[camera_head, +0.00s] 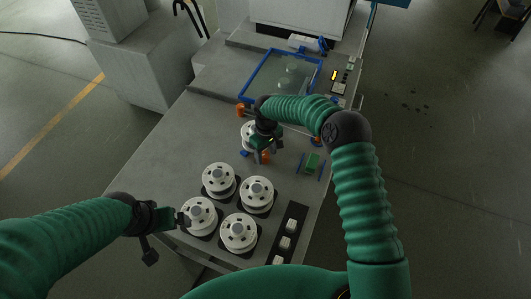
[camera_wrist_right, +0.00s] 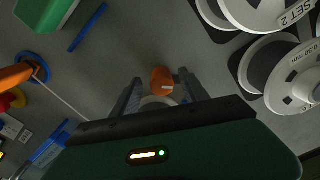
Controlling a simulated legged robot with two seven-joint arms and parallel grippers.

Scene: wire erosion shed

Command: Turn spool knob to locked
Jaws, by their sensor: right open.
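An orange knob (camera_head: 262,156) shows just below my right gripper (camera_head: 267,146), beside a white spool (camera_head: 248,134) partly hidden by the gripper. In the right wrist view the orange knob (camera_wrist_right: 162,80) lies between the two dark fingertips (camera_wrist_right: 162,88), with a gap on each side. It has a pale mark on its face. A whitish rounded part below it is mostly hidden by the gripper body. My right gripper is open and empty. My left gripper (camera_head: 170,219) is beside the front left spool (camera_head: 199,215); its jaws are too unclear to read.
Several white spools stand on dark pads on the grey bench (camera_head: 150,155), among them the front right one (camera_head: 238,232). A green block (camera_head: 312,162) lies between blue strips. A blue-framed clear panel (camera_head: 282,77) is behind. A dark tray (camera_head: 287,238) holds white pieces.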

